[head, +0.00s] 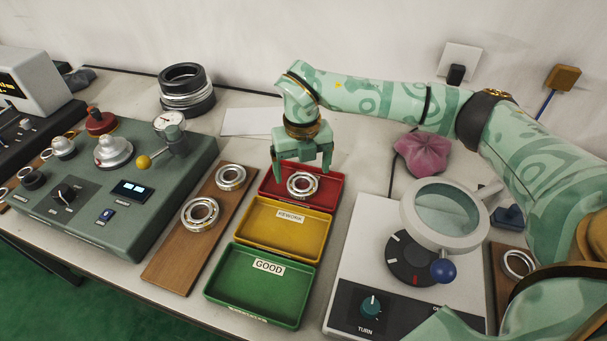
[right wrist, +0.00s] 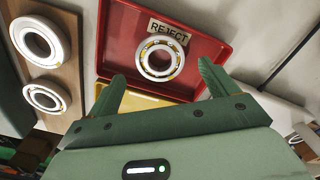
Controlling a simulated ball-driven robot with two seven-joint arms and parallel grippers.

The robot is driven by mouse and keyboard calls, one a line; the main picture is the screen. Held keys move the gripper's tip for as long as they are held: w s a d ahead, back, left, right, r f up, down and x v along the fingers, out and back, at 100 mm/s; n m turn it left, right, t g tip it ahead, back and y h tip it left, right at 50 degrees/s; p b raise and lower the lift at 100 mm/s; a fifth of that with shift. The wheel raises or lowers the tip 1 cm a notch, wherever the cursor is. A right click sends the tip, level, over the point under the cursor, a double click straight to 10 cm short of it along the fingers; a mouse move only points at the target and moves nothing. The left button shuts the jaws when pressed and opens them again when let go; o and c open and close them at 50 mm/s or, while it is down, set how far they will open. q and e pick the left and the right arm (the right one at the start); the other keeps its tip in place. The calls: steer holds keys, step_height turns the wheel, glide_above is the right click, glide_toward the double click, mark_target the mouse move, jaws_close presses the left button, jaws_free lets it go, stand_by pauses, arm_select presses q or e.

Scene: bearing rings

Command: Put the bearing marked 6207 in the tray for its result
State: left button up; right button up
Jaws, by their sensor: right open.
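A bearing ring (head: 301,185) lies in the red tray (head: 328,202). The right wrist view shows the same bearing (right wrist: 160,58) beside the REJECT label (right wrist: 169,31) of the red tray (right wrist: 213,57). My right gripper (head: 303,175) is above the red tray with its fingers apart and nothing between them. The yellow REWORK tray (head: 284,237) and the green GOOD tray (head: 255,299) are empty. Two more bearings, a larger one (head: 201,213) and another (head: 231,177), lie on the wooden board (head: 170,268). I cannot read 6207 on any bearing. My left gripper is out of view.
A green test machine with a dial gauge (head: 169,121) stands left of the board. A white unit with a magnifier (head: 446,212) and TURN knob (head: 371,306) stands right of the trays. Another bearing (head: 519,264) lies at far right. Stacked black rings (head: 186,89) stand behind.

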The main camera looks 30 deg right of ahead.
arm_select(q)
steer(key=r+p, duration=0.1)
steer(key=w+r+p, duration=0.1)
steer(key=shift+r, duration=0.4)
arm_select(e)
step_height(320, 180, up, 8)
steer(key=shift+r, duration=0.25)
